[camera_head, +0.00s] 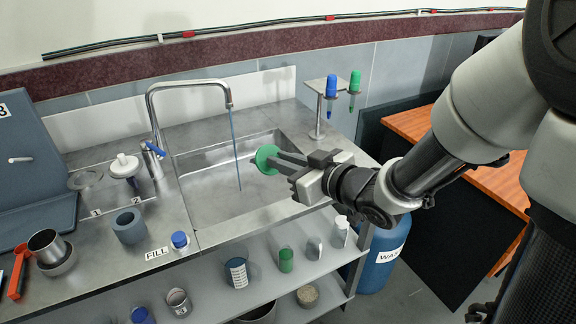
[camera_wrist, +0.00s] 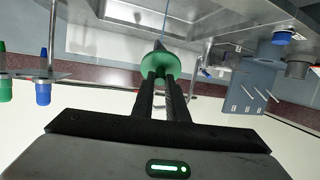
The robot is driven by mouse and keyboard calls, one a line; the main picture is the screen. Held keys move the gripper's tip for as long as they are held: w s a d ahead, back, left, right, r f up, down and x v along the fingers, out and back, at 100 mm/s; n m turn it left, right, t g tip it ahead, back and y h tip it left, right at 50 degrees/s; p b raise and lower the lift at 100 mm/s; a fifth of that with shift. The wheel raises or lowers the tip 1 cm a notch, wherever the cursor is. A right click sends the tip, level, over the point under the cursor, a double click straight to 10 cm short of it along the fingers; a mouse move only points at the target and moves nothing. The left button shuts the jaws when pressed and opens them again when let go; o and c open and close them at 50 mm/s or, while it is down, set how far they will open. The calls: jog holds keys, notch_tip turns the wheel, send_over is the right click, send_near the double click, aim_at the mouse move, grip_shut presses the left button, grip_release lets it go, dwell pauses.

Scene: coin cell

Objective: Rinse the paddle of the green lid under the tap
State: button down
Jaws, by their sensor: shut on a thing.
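My gripper (camera_head: 292,164) is shut on the green lid (camera_head: 266,157) and holds it over the right part of the sink (camera_head: 187,180). In the wrist view the green lid (camera_wrist: 160,66) sits at the tips of my fingers, with a pointed grey part beyond it that may be the paddle. In the head view the paddle is not clear. The tap (camera_head: 228,95) arches over the sink, and a thin bluish stream of water (camera_head: 236,150) falls from it. The lid is to the right of the stream in the head view. I cannot tell whether the paddle touches the water.
A stand (camera_head: 318,108) with blue and green capped pieces rises behind my gripper. A grey ring (camera_head: 129,226), a blue-capped item (camera_head: 180,240) and a metal cup (camera_head: 46,244) stand on the left counter. A shelf (camera_head: 262,279) below holds several containers.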

jog(key=w+a+b, duration=0.2)
jog(key=w+a, duration=0.6)
jog(key=w, duration=0.1)
jog(key=shift+a+b, duration=0.35)
jog(key=shift+a, duration=0.05)
jog(key=shift+w, duration=0.1)
jog(key=shift+s, duration=0.3)
dwell(1.5)
jog(key=s+d, duration=0.1)
jog(key=s, duration=0.5)
jog(key=shift+s, duration=0.35)
jog(key=shift+d, duration=0.1)
dwell(1.0)
jog(key=s+d+r+p, duration=0.1)
jog(key=s+r+p, duration=0.2)
jog(key=s, duration=0.3)
dwell(0.3)
